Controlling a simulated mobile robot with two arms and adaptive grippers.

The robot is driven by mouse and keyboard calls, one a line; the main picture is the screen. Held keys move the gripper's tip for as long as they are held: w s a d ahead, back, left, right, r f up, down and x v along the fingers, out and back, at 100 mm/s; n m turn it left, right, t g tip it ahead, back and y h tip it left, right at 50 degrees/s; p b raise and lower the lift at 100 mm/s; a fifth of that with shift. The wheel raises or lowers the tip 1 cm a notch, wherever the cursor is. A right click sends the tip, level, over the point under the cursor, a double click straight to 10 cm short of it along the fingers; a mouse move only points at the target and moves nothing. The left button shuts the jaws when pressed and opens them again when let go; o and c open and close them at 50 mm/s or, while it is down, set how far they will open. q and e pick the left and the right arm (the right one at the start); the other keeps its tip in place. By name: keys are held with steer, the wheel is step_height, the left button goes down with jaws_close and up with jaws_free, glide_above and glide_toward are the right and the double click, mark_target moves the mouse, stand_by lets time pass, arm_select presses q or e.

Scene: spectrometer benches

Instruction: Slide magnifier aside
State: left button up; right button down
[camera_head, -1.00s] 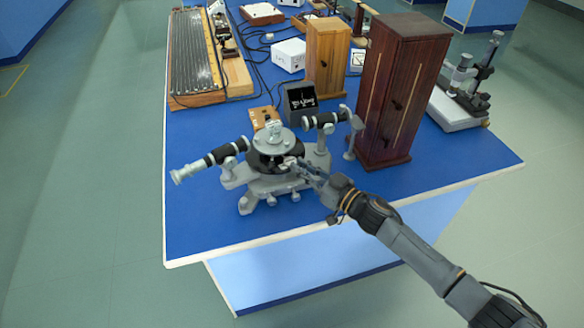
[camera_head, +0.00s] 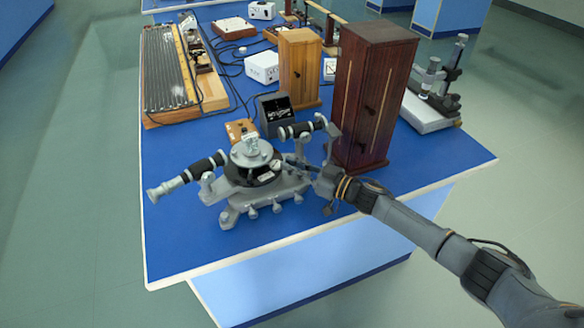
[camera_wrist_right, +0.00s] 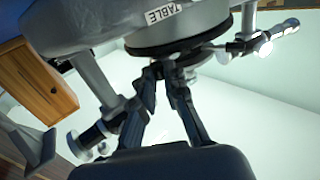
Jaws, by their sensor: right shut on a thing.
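The spectrometer (camera_head: 240,205) stands at the front of the blue bench, with one black-and-silver tube (camera_head: 188,175) pointing left and another (camera_head: 300,130) at the back right. Its round grey top (camera_head: 252,152) sits over a dark disc. My right gripper (camera_head: 293,160) reaches in from the right, with its tips at the disc's right side. The wrist view shows the fingers (camera_wrist_right: 167,72) close together, shut on a small part by the dark disc (camera_wrist_right: 180,42). The magnifier cannot be clearly made out; the fingers and disc hide the held part. My left gripper is out of view.
A tall dark wooden cabinet (camera_head: 368,95) stands close behind my right wrist. A lighter wooden box (camera_head: 299,68), a black meter (camera_head: 273,110) and a small wooden block (camera_head: 240,130) stand behind the spectrometer. The bench's front right strip (camera_head: 425,180) is clear.

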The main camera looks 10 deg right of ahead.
steer(key=shift+w+d+r, duration=0.35)
steer(key=shift+w+r, duration=0.05)
steer(key=c, duration=1.7)
jaws_free()
steer(key=o, duration=0.3)
steer(key=shift+w+f, duration=0.2)
steer(key=shift+s+a, duration=0.1)
steer(key=shift+a, duration=0.05)
steer(key=v, duration=1.2)
steer(key=shift+s+f, duration=0.15)
steer(key=shift+f, duration=0.05)
